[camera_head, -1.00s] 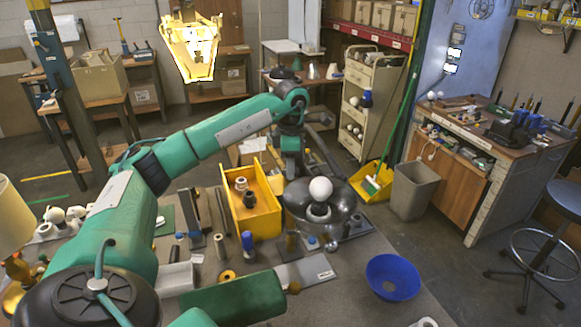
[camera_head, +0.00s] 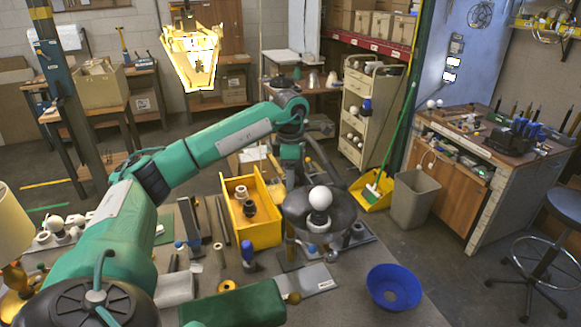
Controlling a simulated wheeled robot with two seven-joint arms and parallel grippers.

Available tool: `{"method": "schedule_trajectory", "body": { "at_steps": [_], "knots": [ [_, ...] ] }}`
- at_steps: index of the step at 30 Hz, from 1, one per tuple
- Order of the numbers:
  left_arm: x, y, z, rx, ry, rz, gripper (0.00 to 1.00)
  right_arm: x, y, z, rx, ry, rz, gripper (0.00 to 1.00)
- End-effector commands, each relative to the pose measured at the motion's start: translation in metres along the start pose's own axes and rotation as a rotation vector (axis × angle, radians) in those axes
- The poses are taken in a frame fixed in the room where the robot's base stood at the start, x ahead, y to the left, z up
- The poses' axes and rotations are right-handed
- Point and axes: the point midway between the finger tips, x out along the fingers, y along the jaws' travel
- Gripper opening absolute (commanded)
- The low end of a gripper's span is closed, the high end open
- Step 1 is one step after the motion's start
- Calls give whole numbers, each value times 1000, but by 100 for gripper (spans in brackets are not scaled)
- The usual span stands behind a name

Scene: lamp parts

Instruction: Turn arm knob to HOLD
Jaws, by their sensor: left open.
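A dark round lamp shade (camera_head: 341,216) with a white bulb (camera_head: 320,198) stands at the middle of the table. My left arm reaches over from the left and bends down at its wrist. A small blue knob-like piece (camera_head: 312,248) shows just in front of the shade. I cannot make out the arm knob or a HOLD mark. My right gripper is out of view.
A yellow bin (camera_head: 262,234) with small parts stands left of the shade. A blue bowl (camera_head: 394,287) sits at the front right. Several tools and a dark green block (camera_head: 235,305) crowd the front left. The table between shade and bowl is mostly clear.

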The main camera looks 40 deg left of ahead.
Motion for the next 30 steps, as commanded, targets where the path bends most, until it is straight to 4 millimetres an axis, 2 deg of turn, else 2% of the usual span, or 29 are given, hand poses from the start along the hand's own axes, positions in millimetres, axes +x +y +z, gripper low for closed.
{"method": "schedule_trajectory", "body": {
  "at_steps": [5,11,18,30],
  "knots": [
    [-15,1,1,0,-3,3,61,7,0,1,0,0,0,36],
    [-52,1,1,0,-5,4,61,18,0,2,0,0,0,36],
    [-92,1,0,-1,-3,3,61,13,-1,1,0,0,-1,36],
    [-131,0,0,-1,-1,2,61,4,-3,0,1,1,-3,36]
  ]
}}
